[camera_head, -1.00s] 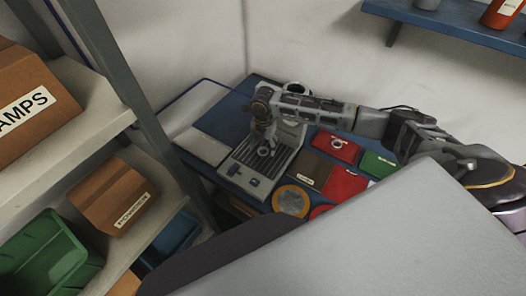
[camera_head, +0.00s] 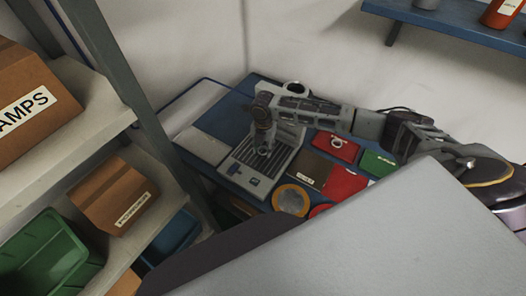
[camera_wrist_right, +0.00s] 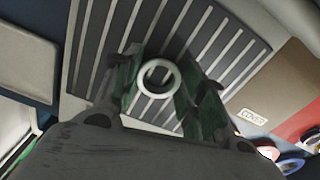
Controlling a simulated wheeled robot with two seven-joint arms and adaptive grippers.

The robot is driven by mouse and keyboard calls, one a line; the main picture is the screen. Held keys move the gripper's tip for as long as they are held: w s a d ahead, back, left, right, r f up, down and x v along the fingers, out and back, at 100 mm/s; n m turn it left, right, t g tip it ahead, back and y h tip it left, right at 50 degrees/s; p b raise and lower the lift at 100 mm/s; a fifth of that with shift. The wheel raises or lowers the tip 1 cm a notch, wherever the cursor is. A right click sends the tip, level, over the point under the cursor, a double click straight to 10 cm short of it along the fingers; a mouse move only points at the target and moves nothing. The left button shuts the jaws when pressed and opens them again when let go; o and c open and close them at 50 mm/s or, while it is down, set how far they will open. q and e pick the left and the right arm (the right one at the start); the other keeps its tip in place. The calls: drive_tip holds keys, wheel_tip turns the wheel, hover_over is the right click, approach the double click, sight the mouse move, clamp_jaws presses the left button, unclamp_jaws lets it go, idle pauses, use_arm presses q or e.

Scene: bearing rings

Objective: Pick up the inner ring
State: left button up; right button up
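A small pale metal ring, which looks like the inner ring (camera_wrist_right: 158,78), lies on a grey grooved plate (camera_wrist_right: 88,50) in the right wrist view. In the head view the ring (camera_head: 264,151) shows just below my right gripper (camera_head: 263,143), partly covered by its fingers. In the right wrist view my right gripper (camera_wrist_right: 160,88) has its green-dark fingers apart, one on each side of the ring. I cannot tell whether either finger touches it. My left gripper is not in view.
The plate belongs to a grey fixture (camera_head: 237,172) on a blue table (camera_head: 222,118). Right of it lie a brown labelled mat (camera_head: 309,167), red bins (camera_head: 337,146) and a green bin (camera_head: 378,163). A yellow-rimmed disc (camera_head: 290,201) lies in front. A shelf post (camera_head: 130,90) stands left.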

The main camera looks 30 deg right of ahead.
drive_tip(key=c, duration=0.4)
drive_tip(key=shift+r, duration=0.1)
drive_tip(key=shift+r+b, duration=0.4)
drive_tip(key=shift+r, duration=4.55)
